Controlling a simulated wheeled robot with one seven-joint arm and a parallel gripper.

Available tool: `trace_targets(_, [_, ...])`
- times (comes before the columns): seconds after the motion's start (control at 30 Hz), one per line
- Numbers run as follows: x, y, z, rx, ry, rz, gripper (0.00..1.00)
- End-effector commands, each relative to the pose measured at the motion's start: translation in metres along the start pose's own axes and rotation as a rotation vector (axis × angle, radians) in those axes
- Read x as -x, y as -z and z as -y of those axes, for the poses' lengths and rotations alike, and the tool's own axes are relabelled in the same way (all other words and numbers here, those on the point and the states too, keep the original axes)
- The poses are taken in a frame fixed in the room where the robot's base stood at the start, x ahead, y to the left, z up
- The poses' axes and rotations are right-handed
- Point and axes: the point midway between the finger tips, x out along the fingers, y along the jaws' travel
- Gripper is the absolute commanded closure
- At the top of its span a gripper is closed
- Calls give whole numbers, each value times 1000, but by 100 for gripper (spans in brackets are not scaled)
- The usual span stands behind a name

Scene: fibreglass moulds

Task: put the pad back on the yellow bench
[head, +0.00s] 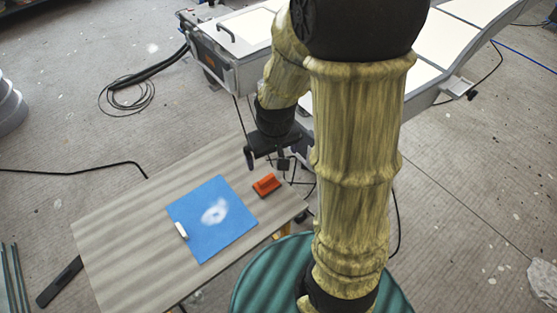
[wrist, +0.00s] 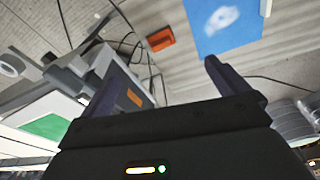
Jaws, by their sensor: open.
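An orange-red block with a raised grip (head: 266,184), which may be the pad, lies on a wood-grained table (head: 125,215) near its right edge. It also shows in the wrist view (wrist: 160,39). My gripper (head: 272,160) is open and empty, above and behind the block in the head view. In the wrist view my gripper's fingers (wrist: 160,72) are apart, with the block beyond them and not between them. A yellowish leg (head: 283,231) shows under the table; no bench with a yellow top is clearly visible.
A blue sheet (head: 205,240) with a white smear lies on the table, a small white piece (head: 181,231) at its left edge. A grey machine (head: 225,50) stands behind. A green round surface (head: 255,285) is in front. Cables lie on the floor.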

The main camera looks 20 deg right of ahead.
Motion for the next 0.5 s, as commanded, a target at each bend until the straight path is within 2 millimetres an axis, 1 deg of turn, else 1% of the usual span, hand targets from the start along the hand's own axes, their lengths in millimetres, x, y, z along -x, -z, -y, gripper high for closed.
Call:
trace_targets(0.03, [13,-10,2,-18,0,-20,0])
trace_targets(0.1, [27,-23,4,-47,2,-39,0])
trace_targets(0.2, [39,-38,6,-76,6,-58,0])
trace_targets(0.33, [44,-46,7,-92,9,-65,0])
trace_targets(0.5, [44,-46,7,-93,9,-65,0])
